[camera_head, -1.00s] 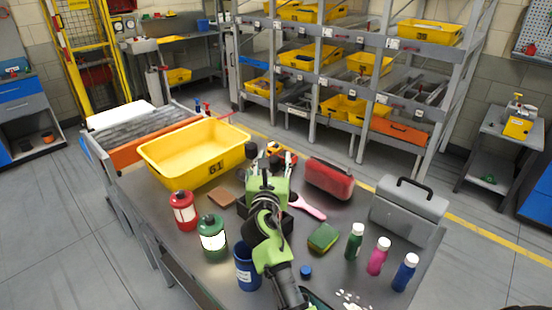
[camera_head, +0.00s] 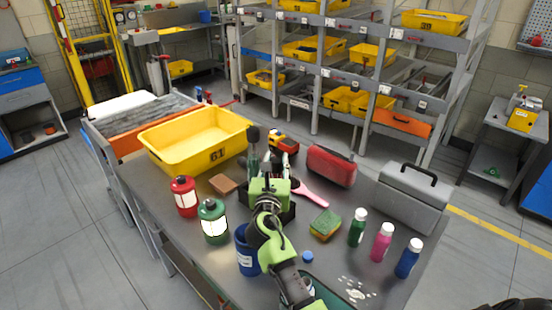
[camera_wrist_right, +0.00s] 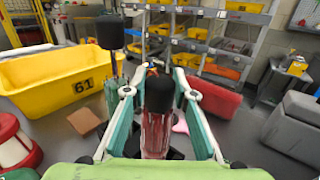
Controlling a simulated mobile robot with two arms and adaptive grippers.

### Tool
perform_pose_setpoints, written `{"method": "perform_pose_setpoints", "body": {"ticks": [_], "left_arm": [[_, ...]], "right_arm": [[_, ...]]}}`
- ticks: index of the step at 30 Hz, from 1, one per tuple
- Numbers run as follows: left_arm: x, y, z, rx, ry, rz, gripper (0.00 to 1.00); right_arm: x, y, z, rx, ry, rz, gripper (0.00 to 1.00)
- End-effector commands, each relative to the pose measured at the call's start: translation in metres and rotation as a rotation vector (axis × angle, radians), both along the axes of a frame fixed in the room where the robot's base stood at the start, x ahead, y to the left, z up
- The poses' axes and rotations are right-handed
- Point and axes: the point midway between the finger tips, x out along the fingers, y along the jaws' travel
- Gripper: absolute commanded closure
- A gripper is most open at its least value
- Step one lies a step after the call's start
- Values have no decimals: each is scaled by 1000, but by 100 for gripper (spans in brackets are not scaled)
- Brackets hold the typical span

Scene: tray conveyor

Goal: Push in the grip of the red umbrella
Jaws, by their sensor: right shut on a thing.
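The red umbrella (camera_wrist_right: 156,132) stands between the fingers of my right gripper in the right wrist view, its black grip (camera_wrist_right: 159,92) at the top and its reddish body below. My right gripper (camera_wrist_right: 160,112) is shut on it; in the head view the gripper (camera_head: 269,165) is over the black holder (camera_head: 285,214). The gripper mostly hides the umbrella there. A second umbrella, with a dark green body (camera_wrist_right: 114,88) and a raised black grip (camera_wrist_right: 110,32), stands to the left; its grip also shows in the head view (camera_head: 253,134). My left gripper is not in view.
A yellow bin (camera_head: 217,155) marked 61 is at the back left. Two lanterns, red (camera_head: 184,198) and green (camera_head: 213,222), and a blue cup (camera_head: 246,255) stand left of my arm. A red case (camera_head: 331,167), pink-handled item, sponge (camera_head: 325,224), several bottles and a grey toolbox (camera_head: 412,195) are right.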

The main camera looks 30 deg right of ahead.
Motion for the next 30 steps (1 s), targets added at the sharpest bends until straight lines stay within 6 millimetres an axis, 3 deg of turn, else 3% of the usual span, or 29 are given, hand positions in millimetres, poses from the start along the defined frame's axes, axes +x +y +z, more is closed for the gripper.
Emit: {"method": "perform_pose_setpoints", "body": {"ticks": [5, 6, 8, 20, 30], "left_arm": [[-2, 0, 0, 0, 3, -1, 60], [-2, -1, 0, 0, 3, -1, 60], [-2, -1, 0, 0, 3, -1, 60], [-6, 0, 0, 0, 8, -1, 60], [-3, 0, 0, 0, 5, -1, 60]], "right_arm": [[-2, 0, -9, 8, 17, -3, 100], [-2, 0, -9, 8, 17, -3, 70], [-2, 0, -9, 8, 17, -2, 56], [-4, 3, -5, 5, 10, 0, 56], [-57, 37, -7, 9, 13, -1, 56]]}}
